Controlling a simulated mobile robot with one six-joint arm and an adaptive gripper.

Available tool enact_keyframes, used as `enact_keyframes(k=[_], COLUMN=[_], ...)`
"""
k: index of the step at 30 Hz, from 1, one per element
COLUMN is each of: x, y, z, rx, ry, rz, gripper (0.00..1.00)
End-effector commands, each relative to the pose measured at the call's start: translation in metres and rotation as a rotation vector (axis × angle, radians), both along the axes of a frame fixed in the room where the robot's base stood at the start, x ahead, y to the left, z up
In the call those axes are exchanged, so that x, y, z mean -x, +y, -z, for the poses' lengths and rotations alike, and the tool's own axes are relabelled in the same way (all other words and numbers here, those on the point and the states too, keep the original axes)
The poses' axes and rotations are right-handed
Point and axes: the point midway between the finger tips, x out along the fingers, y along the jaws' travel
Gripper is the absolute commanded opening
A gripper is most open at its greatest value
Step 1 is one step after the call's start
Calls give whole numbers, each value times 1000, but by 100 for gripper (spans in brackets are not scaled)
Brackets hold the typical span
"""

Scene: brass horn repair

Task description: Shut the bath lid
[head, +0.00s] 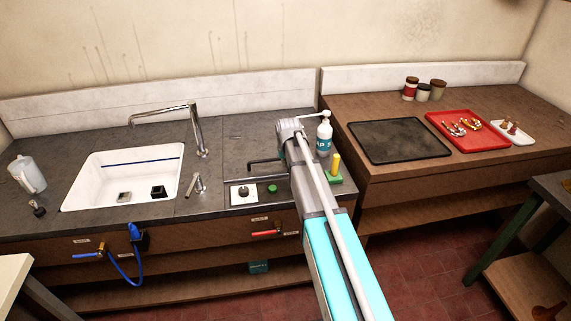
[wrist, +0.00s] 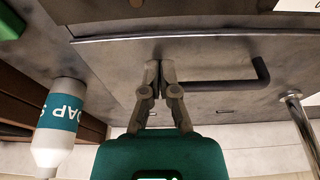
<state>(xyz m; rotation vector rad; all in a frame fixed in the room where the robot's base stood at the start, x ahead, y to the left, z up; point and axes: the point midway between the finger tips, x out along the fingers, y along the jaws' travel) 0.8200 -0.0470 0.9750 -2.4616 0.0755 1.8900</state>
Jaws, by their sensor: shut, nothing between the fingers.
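The bath lid (wrist: 215,57) is a grey panel at the sink counter, with a dark bar handle (wrist: 222,86) along it. It looks about flat, with a thin dark line along its edge; I cannot tell if it is fully down. In the head view the handle (head: 264,162) shows left of my arm, behind the control panel (head: 255,192) with a knob and green button. My gripper (wrist: 158,66) is shut and empty, its fingertips over the lid by one end of the handle. Whether they touch it is unclear. My arm hides the gripper and part of the lid in the head view.
A soap bottle (head: 324,135) stands close to the right of my arm, beside a yellow item on a green block (head: 334,177). A small tap (head: 196,185) and the white sink (head: 128,177) are to the left. A dark mat (head: 399,140) and red tray (head: 466,132) lie on the right bench.

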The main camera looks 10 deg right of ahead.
Motion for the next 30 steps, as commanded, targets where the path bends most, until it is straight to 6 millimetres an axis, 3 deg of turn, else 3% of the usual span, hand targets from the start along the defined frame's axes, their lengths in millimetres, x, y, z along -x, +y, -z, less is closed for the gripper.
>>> enact_keyframes(k=[3, 30], x=[5, 29], y=[0, 2], z=[-15, -84], rx=[0, 0], ry=[0, 0], rz=[0, 0], gripper=[0, 0])
